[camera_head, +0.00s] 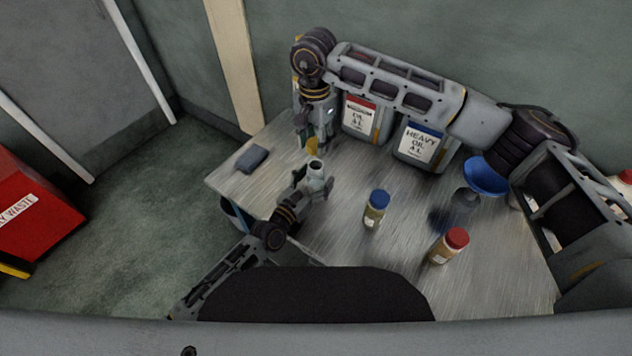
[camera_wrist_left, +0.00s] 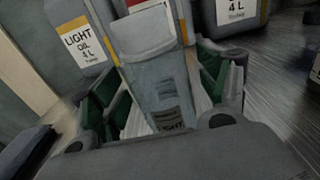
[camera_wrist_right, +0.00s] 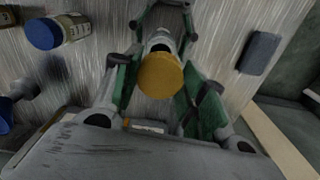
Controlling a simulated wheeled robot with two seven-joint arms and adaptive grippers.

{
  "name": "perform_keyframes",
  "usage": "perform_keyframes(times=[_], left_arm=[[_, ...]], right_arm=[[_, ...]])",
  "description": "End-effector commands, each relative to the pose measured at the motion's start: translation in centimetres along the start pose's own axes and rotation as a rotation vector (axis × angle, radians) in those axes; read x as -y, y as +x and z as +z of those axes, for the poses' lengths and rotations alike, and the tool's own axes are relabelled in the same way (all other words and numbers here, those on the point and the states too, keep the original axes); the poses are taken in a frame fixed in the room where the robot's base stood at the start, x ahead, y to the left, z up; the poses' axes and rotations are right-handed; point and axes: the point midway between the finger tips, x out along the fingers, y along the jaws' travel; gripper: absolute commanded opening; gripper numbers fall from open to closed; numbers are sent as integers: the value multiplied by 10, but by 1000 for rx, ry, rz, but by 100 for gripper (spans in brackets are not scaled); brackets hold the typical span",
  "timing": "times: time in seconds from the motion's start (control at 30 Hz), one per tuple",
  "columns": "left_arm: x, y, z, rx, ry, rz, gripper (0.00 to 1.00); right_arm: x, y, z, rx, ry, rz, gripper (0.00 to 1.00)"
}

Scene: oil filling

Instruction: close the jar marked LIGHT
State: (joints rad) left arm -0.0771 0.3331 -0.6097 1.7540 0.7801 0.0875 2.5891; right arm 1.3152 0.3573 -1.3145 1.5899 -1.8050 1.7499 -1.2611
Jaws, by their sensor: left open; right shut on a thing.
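My right gripper (camera_head: 316,134) reaches down from above at the table's far left. I cannot tell for certain whether this is the jar. In the head view the two grippers meet.
A blue-capped jar (camera_head: 376,209) and a red-capped jar (camera_head: 450,245) stand to the right. Oil cans marked LIGHT (camera_wrist_left: 83,44), medium (camera_head: 362,118) and HEAVY (camera_head: 421,146) stand behind. A blue funnel (camera_head: 486,177) is at right; a dark block (camera_head: 252,158) lies at the left edge.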

Motion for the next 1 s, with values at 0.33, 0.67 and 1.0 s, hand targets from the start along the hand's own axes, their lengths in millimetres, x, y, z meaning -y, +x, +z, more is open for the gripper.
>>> perform_keyframes(times=[0.33, 0.67, 1.0], left_arm=[[0, 7, 0, -1, 1, 0, 76], [0, 7, 0, -1, 0, 0, 51], [0, 7, 0, 0, 0, 0, 7]], right_arm=[[0, 0, 0, 0, 0, 0, 34], [0, 0, 0, 0, 0, 0, 34], [0, 0, 0, 0, 0, 0, 34]])
